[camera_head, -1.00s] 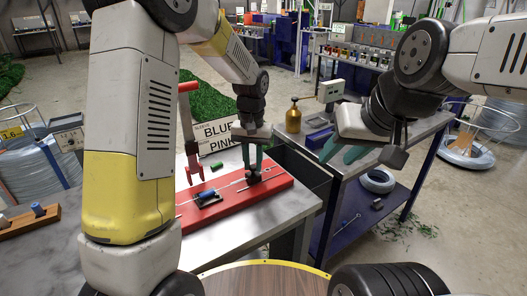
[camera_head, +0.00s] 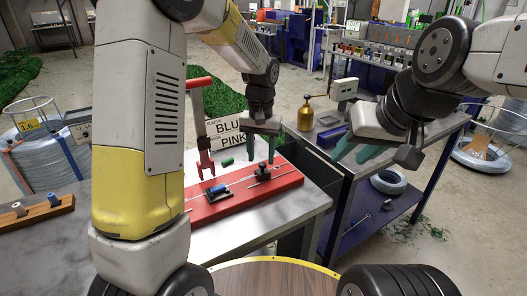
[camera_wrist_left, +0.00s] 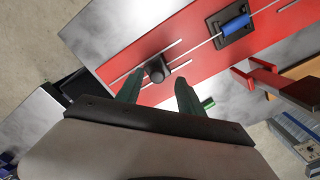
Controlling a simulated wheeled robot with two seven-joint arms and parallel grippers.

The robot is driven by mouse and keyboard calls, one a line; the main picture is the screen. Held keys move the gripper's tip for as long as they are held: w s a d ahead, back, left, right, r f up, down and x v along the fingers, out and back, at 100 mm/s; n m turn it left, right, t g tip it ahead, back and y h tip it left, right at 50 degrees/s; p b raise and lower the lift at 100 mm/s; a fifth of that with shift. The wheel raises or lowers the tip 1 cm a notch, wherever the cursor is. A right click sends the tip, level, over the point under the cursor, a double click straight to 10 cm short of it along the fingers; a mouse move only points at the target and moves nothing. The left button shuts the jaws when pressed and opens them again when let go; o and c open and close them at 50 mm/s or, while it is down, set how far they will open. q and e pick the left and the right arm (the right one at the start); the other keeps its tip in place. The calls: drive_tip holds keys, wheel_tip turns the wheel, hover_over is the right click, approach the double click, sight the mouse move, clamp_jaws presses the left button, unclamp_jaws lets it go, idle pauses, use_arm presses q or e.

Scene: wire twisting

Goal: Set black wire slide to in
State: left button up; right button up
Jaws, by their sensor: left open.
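The red fixture board (camera_head: 232,203) lies on the grey table. The black wire slide (camera_head: 263,172) is a dark knob near the board's right end; it shows in the left wrist view (camera_wrist_left: 156,72) beside a thin rod or slot. A blue piece in a black holder (camera_head: 217,189) sits left of it, on a thin wire; it also shows in the wrist view (camera_wrist_left: 235,24). My left gripper (camera_head: 259,156) is open with empty teal fingers, over the black slide; in the wrist view its fingertips (camera_wrist_left: 158,82) stand either side of the knob. My right gripper (camera_head: 356,150) is open and empty, off to the right.
A red upright lever (camera_head: 199,125) stands behind the board. A small green piece (camera_head: 227,161) lies near it. The sign (camera_head: 230,133) reads BLUE, PINK. A second bench with a brass bottle (camera_head: 305,115) is at right. A wooden rack (camera_head: 38,211) is at far left.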

sight(260, 165)
use_arm(q)
wheel_tip(260, 165, up, 6)
drive_tip(key=shift+f, duration=0.15)
idle(0.3)
drive_tip(key=s+a+r+t+h, duration=0.1)
drive_tip(key=s+a+r+t, duration=0.2)
drive_tip(key=s, duration=0.7)
drive_tip(key=s+a+r+n+t+h, duration=0.1)
drive_tip(key=s+a+r+t, duration=0.2)
drive_tip(key=s+a+r, duration=0.3)
drive_tip(key=s, duration=0.5)
drive_tip(key=shift+a+r+n, duration=0.2)
drive_tip(key=shift+a+n, duration=0.1)
drive_tip(key=shift+a, duration=0.05)
idle(1.7)
